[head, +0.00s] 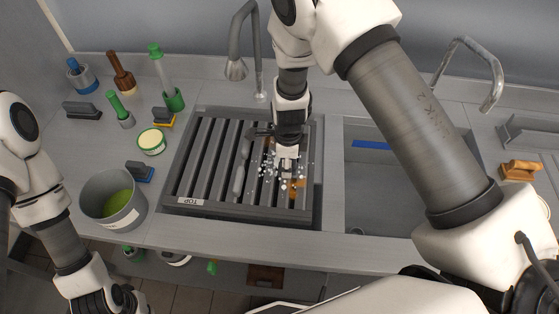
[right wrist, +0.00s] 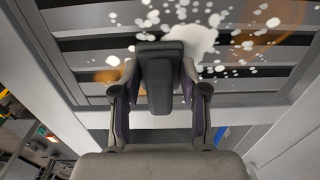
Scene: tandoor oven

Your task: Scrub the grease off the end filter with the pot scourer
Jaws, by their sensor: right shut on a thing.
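The grey slatted filter (head: 205,150) lies at the sink counter with a TOP label at its front left corner. Orange-brown grease (head: 297,190) and white suds dot its right end. The grease (right wrist: 103,75) and suds also show in the right wrist view, with a larger white blob beside the held tool. My right gripper (head: 287,160) is over the filter's right part, shut on a dark grey block-like tool, apparently the pot scourer (right wrist: 160,80). Its scrubbing face is hidden, so I cannot tell if it touches the slats. My left arm is at the lower left; its fingers are not visible.
A grey pot (head: 113,200) with green contents is left of the filter. A sink basin (head: 385,190) is to the right, partly behind my right arm. A tap (head: 237,68) rises behind the filter.

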